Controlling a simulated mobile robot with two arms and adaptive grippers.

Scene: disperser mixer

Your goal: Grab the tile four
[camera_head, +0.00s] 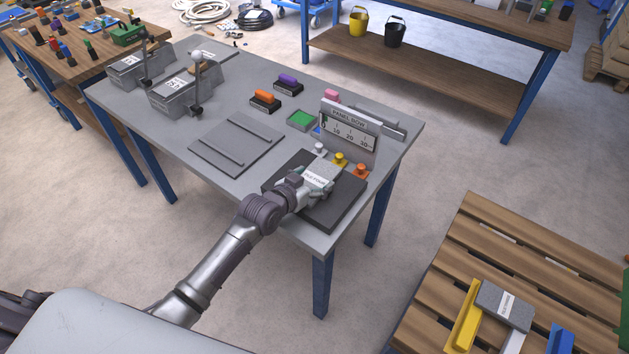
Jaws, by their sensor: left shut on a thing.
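A small grey tile with a white label, apparently tile four (322,171), is over the dark square plate (345,203) at the table's near right corner. Its label is too small to read with certainty. My left gripper (312,187) reaches in from the lower left and is shut on this tile, with its fingers at the tile's sides. I cannot tell whether the tile touches the plate. My right gripper is not in view.
A gauge panel (349,130) and several coloured knobs stand just behind the plate. A flat grey plate (236,146) lies to its left. A pallet (480,240) at lower right bears another labelled grey block (502,301).

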